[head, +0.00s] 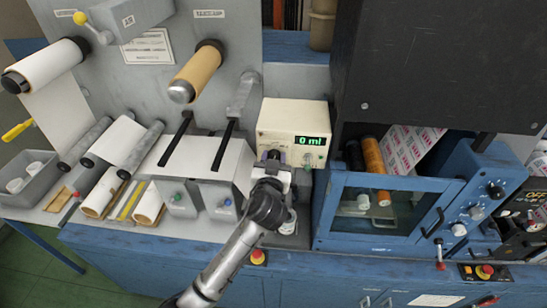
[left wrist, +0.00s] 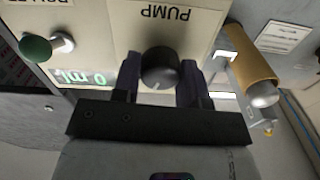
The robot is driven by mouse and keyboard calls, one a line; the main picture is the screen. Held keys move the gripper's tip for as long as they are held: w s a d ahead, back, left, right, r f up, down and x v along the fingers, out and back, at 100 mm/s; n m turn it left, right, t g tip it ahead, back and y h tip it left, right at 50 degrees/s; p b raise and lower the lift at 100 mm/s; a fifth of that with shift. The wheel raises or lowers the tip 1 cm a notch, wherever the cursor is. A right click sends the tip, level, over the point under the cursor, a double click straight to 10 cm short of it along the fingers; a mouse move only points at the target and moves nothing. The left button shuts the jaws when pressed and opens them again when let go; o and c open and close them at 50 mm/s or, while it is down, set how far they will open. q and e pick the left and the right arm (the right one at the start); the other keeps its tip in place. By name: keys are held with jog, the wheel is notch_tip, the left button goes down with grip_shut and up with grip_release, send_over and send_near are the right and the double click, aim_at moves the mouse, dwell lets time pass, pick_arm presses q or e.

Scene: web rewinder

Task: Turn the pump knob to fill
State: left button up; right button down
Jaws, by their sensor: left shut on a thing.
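The cream pump box (head: 290,113) stands on the blue machine's top, with a lit green display (head: 313,141) reading 0 ml. In the left wrist view, the black round pump knob (left wrist: 160,66) sits below the upside-down word PUMP, with a pale pointer mark on its near side. My left gripper (head: 272,160) is at the box's front, and its two dark fingers (left wrist: 160,82) are shut on the knob, one on each side. In the head view the gripper hides the knob. My right gripper is not in view.
A second, green-capped control (left wrist: 38,48) is on the same panel, beside the display. A grey two-button housing (head: 200,198) stands left of my gripper. A blue windowed cabinet (head: 375,212) is on the right. A brown roll (head: 197,70) juts out at upper left.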

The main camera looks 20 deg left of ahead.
pick_arm(q)
jog(key=m+p, duration=0.1)
jog(key=m, duration=0.2)
jog(key=shift+r+m, duration=0.1)
jog(key=shift+m, duration=0.3)
jog(key=shift+m+p, duration=0.35)
jog(key=shift+m, duration=0.65)
jog(key=o, duration=0.9)
jog(key=shift+s+d, duration=0.1)
